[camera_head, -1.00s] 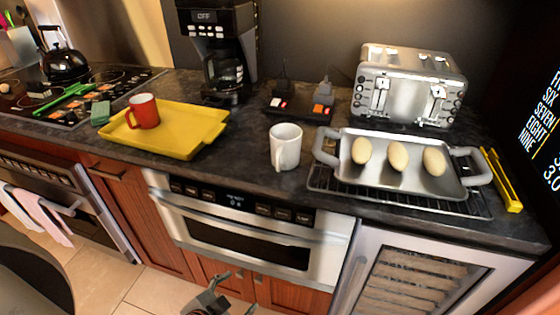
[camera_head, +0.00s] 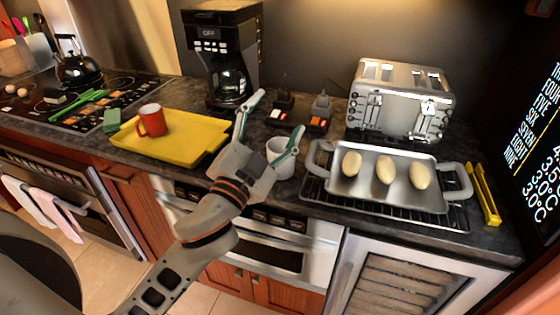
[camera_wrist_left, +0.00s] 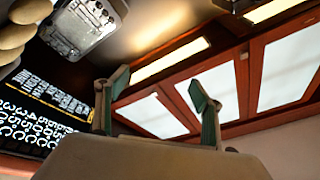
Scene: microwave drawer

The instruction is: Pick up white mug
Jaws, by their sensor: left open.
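The white mug (camera_head: 279,150) stands upright on the dark counter between the yellow tray and the metal baking pan. It is partly hidden behind a finger of my left gripper (camera_head: 274,117). My left gripper is open, with its two fingers spread. One finger is to the left of the mug and the other overlaps the mug in the head view. I cannot tell whether it touches the mug. In the left wrist view the open fingers (camera_wrist_left: 158,103) show no mug between them. My right gripper is not in view.
A yellow tray (camera_head: 185,147) with a red mug (camera_head: 152,120) lies to the left. A pan (camera_head: 383,202) with several egg-shaped items sits on a rack to the right. The coffee maker (camera_head: 222,50) and toaster (camera_head: 400,98) stand behind. Yellow tongs (camera_head: 484,194) lie at far right.

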